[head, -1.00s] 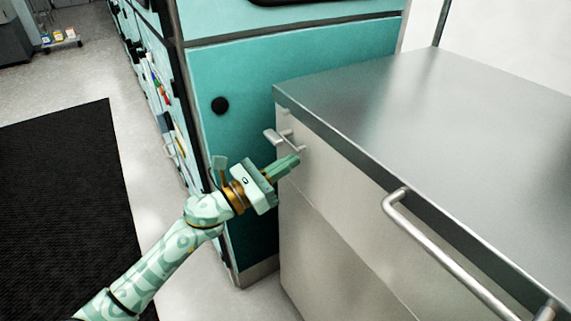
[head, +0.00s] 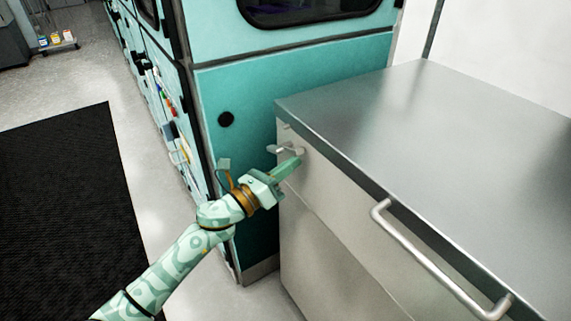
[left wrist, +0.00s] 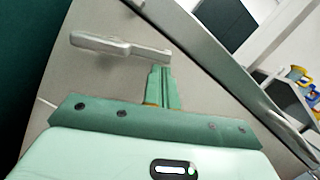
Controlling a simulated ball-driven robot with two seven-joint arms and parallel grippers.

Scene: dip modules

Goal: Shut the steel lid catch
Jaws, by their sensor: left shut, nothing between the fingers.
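The steel lid catch (head: 285,150) is a small grey lever on the front of the steel-topped cabinet, near its far left corner. In the left wrist view the lever (left wrist: 120,47) lies nearly level across the panel, its broad end to the left. My left gripper (head: 297,163) is shut and empty, with its fingers just below the lever's right end. In the left wrist view the fingertips (left wrist: 160,72) are close under that end; I cannot tell whether they touch it. My right gripper is not in view.
The cabinet's steel top (head: 430,130) is bare. A long bar handle (head: 430,255) sticks out from its front on the right. A teal cabinet (head: 235,85) stands close behind. A black mat (head: 65,200) lies on the floor at left.

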